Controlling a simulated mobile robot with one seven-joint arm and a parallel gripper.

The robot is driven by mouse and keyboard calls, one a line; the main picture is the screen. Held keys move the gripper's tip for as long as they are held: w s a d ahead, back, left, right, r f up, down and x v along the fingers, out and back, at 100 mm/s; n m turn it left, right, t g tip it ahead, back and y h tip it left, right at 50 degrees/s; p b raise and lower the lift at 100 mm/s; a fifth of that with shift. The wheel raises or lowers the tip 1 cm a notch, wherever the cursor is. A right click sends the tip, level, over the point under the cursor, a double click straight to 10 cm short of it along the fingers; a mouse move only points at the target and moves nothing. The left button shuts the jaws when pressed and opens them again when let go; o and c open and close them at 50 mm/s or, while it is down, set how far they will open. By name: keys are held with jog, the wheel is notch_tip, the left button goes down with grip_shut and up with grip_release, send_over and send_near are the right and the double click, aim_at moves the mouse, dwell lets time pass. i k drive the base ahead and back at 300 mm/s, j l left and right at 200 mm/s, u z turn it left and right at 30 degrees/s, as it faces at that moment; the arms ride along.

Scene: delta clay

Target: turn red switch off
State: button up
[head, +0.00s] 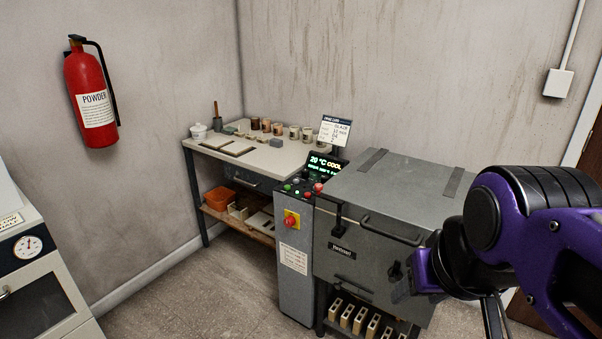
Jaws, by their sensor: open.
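A red switch (291,219) sits on a yellow plate on the front of the grey control column, at the left of the kiln. Its exact knob position is too small to read. My gripper (415,281) is in front of the kiln's right side, to the right of and lower in the picture than the switch, apart from it. It is open and seen partly from behind, with no object visible in it.
The grey kiln (385,190) has a front handle and bricks on a shelf below. A red button (318,187) and a lit display (325,163) top the column. A workbench (205,146) with pots stands behind left. Floor (225,290) left of the column is clear.

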aim_at(288, 221)
jog(key=i+j, duration=0.55)
jog(key=i, duration=0.3)
jog(key=j+u, duration=0.05)
